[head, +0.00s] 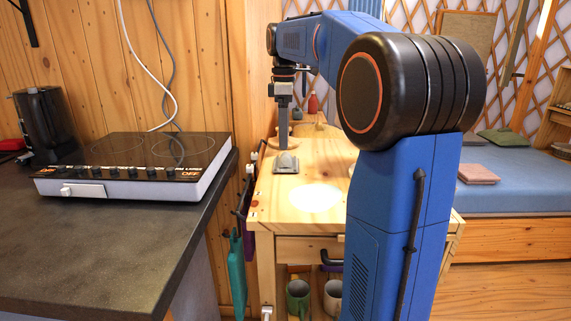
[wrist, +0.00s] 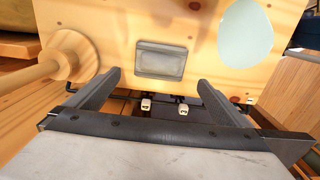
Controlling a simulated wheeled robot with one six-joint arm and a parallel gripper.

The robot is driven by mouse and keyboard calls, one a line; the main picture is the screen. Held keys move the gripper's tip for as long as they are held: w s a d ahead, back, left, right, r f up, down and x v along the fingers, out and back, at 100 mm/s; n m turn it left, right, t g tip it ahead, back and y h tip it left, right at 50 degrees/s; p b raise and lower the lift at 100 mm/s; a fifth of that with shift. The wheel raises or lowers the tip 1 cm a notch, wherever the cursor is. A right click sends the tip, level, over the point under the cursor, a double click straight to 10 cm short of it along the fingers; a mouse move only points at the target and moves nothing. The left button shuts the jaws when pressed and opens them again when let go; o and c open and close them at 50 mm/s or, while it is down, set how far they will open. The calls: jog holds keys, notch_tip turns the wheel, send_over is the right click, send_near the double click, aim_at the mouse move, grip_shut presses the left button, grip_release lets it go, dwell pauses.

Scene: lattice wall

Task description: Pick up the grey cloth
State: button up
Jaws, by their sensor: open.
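A small grey, flat rectangular thing with a paler rim, which looks like the grey cloth (wrist: 161,60), lies on the wooden worktable. In the head view the grey cloth (head: 286,163) shows as a small grey lump near the table's left edge. My gripper (wrist: 159,78) is open and empty, with one finger on each side of the cloth's near end in the wrist view. In the head view my gripper (head: 284,140) points down just behind and above the cloth. I cannot tell the exact height gap.
A pale oval patch (head: 315,198) lies nearer on the worktable (head: 270,212). A round wooden thing with a handle (wrist: 68,58) lies beside the cloth. Hooks (wrist: 146,104) line the table edge. A dark counter with a cooktop (head: 135,165) stands left. Folded cloths (head: 478,174) lie on the bed.

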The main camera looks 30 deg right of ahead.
aim_at(286, 154)
jog(key=shift+s+d+f, duration=0.1)
jog(key=shift+f, duration=1.95)
jog(key=shift+d+f, duration=0.1)
jog(key=shift+f, duration=1.95)
jog(key=c, duration=0.9)
